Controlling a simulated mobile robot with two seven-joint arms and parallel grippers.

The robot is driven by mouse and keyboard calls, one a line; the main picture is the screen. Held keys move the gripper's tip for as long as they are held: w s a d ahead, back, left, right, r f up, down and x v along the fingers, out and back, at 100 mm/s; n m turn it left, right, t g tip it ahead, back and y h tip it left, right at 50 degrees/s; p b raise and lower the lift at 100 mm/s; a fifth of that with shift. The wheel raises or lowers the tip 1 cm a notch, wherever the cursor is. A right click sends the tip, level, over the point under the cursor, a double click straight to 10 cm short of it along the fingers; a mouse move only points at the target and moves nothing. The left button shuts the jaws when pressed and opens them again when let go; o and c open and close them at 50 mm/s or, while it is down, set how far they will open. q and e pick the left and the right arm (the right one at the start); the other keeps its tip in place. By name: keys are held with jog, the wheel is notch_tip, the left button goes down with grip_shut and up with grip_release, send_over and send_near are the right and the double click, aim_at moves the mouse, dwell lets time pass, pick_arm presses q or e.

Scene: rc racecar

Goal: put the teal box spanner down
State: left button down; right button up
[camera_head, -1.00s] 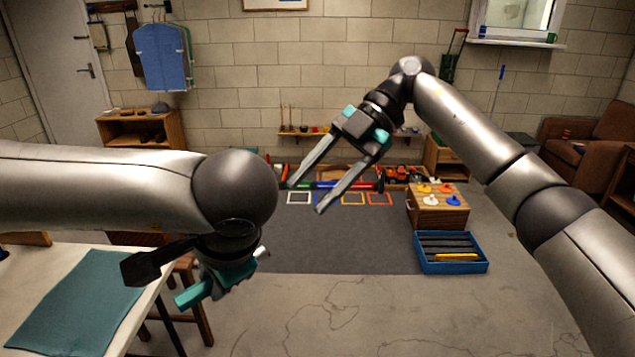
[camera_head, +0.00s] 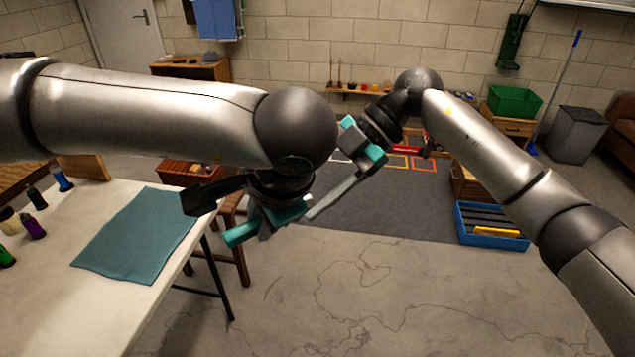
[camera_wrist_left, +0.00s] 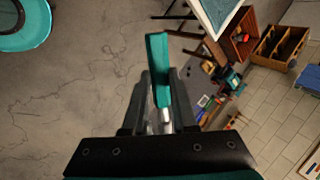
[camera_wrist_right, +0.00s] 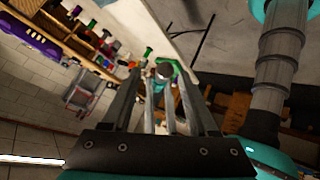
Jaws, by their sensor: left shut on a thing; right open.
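The teal box spanner (camera_head: 241,233) is a short teal rod held in my left gripper (camera_head: 277,218), in the middle of the head view. In the left wrist view the spanner (camera_wrist_left: 158,68) stands out between the two dark fingers of the left gripper (camera_wrist_left: 160,92), which are shut on it. It is held in the air, right of the white table and clear of it. My right gripper (camera_wrist_right: 158,80) is open. In the head view one of its fingers shows and the other is hidden behind my left arm.
The white table (camera_head: 50,305) on the left bears a flat teal mat (camera_head: 140,240) with nothing on it and several small bottles (camera_head: 60,179) at its far left. A wooden stool (camera_head: 238,255) stands beside it. A blue tray (camera_head: 490,240) lies on the floor at right.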

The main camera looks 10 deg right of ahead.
jog(key=shift+c, duration=0.2)
pick_arm(q)
jog(key=shift+s, duration=0.1)
pick_arm(e)
grip_shut()
pick_arm(q)
jog(key=c, duration=0.6)
grip_release()
